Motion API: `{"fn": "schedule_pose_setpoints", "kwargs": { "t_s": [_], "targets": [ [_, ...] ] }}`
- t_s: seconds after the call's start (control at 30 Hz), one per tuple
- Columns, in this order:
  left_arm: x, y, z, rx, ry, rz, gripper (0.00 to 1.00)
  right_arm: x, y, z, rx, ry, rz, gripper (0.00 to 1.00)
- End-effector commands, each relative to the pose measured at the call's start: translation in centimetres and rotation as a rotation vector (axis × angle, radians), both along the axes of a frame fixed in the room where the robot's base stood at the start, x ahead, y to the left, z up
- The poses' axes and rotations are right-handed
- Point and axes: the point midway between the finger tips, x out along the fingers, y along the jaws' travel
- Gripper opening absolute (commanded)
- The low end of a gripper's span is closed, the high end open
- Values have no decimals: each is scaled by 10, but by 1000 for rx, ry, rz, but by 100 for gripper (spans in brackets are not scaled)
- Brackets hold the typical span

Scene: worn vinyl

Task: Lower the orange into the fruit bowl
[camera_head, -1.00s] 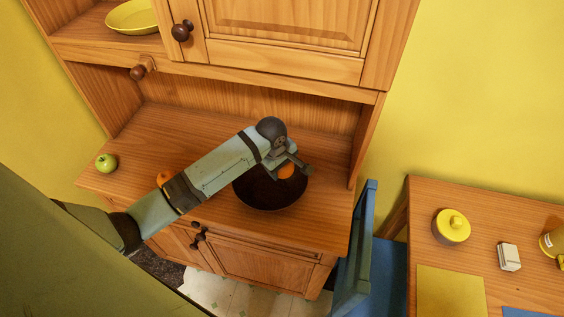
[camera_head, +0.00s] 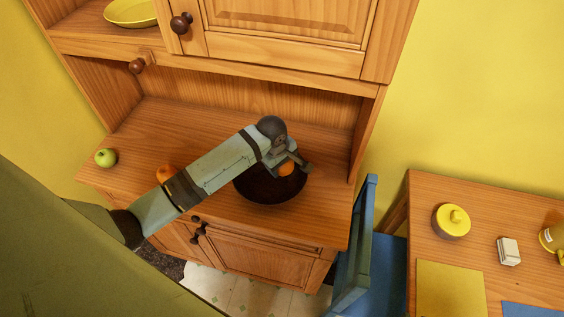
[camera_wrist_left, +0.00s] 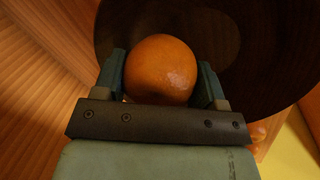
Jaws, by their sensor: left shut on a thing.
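The fruit bowl (camera_head: 270,190) is dark brown, round and stands on the hutch counter. My left gripper (camera_head: 287,167) is shut on the orange (camera_head: 286,168), which shows over the bowl's opening in the head view. In the left wrist view the orange (camera_wrist_left: 160,70) sits between the two fingers of my left gripper (camera_wrist_left: 162,78), with the dark bowl (camera_wrist_left: 250,50) behind it. I cannot tell whether the orange touches the bowl. My right gripper is not in view.
A green apple (camera_head: 105,158) lies at the counter's left end. Another orange fruit (camera_head: 166,174) is partly hidden behind my left arm. A blue chair (camera_head: 357,250) and a table with a yellow lidded pot (camera_head: 452,222) stand to the right. A yellow bowl (camera_head: 130,13) is on the upper shelf.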

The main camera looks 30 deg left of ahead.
Motion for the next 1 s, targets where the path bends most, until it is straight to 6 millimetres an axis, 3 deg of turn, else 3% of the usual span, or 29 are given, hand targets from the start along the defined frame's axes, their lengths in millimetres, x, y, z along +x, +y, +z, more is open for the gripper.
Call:
{"fn": "schedule_pose_setpoints", "kwargs": {
  "t_s": [1.0],
  "targets": [
    [0,0,-16,0,0,1,38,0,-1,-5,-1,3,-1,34]
  ]
}}
